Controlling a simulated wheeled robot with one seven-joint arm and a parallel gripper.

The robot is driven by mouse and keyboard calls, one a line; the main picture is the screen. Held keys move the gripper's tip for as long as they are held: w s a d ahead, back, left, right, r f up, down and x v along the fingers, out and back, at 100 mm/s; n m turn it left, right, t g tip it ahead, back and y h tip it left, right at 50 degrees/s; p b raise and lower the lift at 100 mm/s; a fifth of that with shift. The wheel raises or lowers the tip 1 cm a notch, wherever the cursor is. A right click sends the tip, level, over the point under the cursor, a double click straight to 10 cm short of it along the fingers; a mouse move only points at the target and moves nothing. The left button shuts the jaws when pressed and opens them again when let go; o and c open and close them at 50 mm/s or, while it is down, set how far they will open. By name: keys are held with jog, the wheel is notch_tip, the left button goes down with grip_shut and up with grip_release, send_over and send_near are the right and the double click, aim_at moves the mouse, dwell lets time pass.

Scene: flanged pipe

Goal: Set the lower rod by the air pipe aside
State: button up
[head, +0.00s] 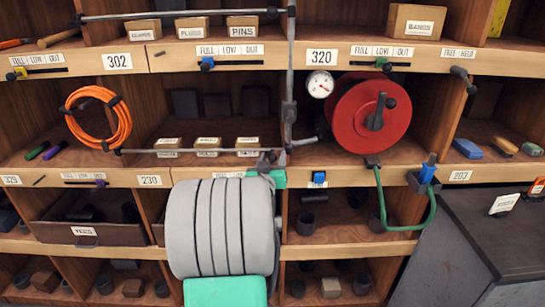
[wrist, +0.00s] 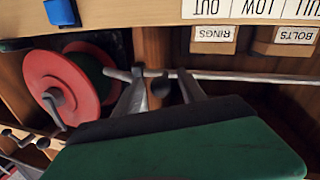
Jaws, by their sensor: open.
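The lower rod (head: 200,150) is a thin grey bar. It runs level in front of small boxes, from beside the orange hose to near the upright grey air pipe (head: 290,60). In the wrist view, which is upside down, the rod (wrist: 255,76) crosses just beyond my fingertips. My gripper (wrist: 159,75) is open, its two fingers apart at the rod near its reel-side end. In the head view my gripper (head: 267,160) is small and partly hidden by my own arm. A dark knob (wrist: 160,86) shows between the fingers. I cannot tell whether the fingers touch the rod.
A red hose reel (head: 368,115) and a round gauge (head: 320,84) stand right of the pipe. An orange hose coil (head: 98,117) hangs at left. Small labelled boxes (head: 208,146) sit behind the rod. An upper rod (head: 180,14) runs above. Shelf edges lie close above and below.

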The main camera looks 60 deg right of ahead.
jog(key=shift+c, duration=0.3)
grip_shut()
dwell(1.1)
